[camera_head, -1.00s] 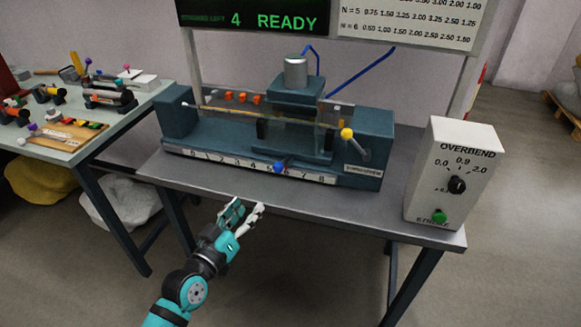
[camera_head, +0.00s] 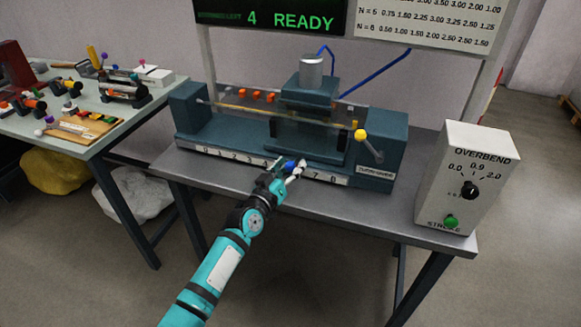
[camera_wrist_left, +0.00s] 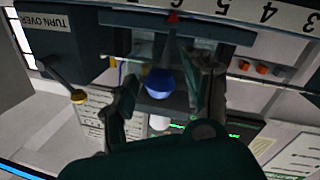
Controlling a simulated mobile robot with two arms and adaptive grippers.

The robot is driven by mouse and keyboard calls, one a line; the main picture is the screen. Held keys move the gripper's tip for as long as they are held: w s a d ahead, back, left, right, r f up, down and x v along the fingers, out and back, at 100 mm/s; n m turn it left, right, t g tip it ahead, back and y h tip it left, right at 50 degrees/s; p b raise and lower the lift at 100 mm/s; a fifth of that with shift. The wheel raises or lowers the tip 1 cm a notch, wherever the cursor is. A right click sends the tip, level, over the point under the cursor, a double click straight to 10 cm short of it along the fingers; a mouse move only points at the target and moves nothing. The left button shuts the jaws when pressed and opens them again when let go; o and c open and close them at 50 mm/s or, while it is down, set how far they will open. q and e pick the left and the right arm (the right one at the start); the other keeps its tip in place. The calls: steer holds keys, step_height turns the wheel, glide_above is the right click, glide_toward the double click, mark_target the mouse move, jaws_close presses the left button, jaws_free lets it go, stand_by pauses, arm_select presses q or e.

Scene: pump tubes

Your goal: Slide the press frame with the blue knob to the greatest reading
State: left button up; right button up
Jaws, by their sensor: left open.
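The press frame (camera_head: 310,90) is a dark teal block with a grey cylinder on top, standing on the long teal bed. Its blue knob (camera_head: 289,165) sticks out at the front, over the white number scale (camera_head: 228,156). In the left wrist view the blue knob (camera_wrist_left: 159,83) lies between the two fingers, and a red pointer (camera_wrist_left: 173,16) shows at the scale near it. My left gripper (camera_head: 293,168) is open, with a finger on either side of the knob; I cannot tell whether they touch it. My right gripper is not in view.
A lever with a yellow ball (camera_head: 360,135) stands right of the frame. The overbend box (camera_head: 466,185) with a black dial and green button is at the table's right end. A side table (camera_head: 100,133) with parts is at left. The sign (camera_head: 290,17) reads "4 READY".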

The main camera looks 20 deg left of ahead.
arm_select(q)
steer(key=shift+w, duration=0.15)
steer(key=shift+c, duration=0.3)
jaws_close()
